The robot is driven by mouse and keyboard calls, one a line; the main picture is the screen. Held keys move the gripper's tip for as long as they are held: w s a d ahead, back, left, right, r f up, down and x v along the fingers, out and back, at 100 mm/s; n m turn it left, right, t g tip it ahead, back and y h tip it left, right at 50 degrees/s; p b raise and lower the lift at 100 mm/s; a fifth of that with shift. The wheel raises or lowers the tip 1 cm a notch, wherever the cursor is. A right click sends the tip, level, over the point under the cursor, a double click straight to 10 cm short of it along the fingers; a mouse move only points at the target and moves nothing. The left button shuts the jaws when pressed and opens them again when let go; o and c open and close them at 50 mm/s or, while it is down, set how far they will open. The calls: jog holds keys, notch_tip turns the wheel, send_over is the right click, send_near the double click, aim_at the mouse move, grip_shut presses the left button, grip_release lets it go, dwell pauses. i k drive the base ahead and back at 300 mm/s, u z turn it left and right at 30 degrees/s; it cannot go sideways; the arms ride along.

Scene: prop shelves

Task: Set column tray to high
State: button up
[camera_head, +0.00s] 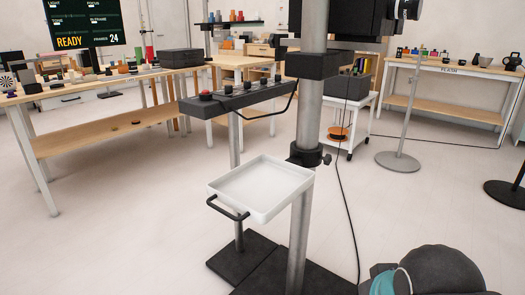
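The column (308,115) is a grey metal post standing upright in the middle of the view. A shallow white tray (285,210) with a black bar handle (228,209) at its front left is beside the column, low on it, and looks empty and level. A black collar (305,154) with a small side knob (327,159) sits around the column just above the tray. The tray's mount on the column is hidden. A dark rounded part of my arm shows at the bottom right; my gripper's fingers are not in view.
A black control bar (235,98) with a red button (205,95) stands above and left of the tray. Another black block (313,64) is higher on the column. A cable (345,200) hangs right of the column. Dark base plates (243,258) lie below; open floor is left.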

aim_at(260, 188)
jog(key=u, duration=1.55)
jog(key=k, duration=1)
jog(key=z, duration=1.4)
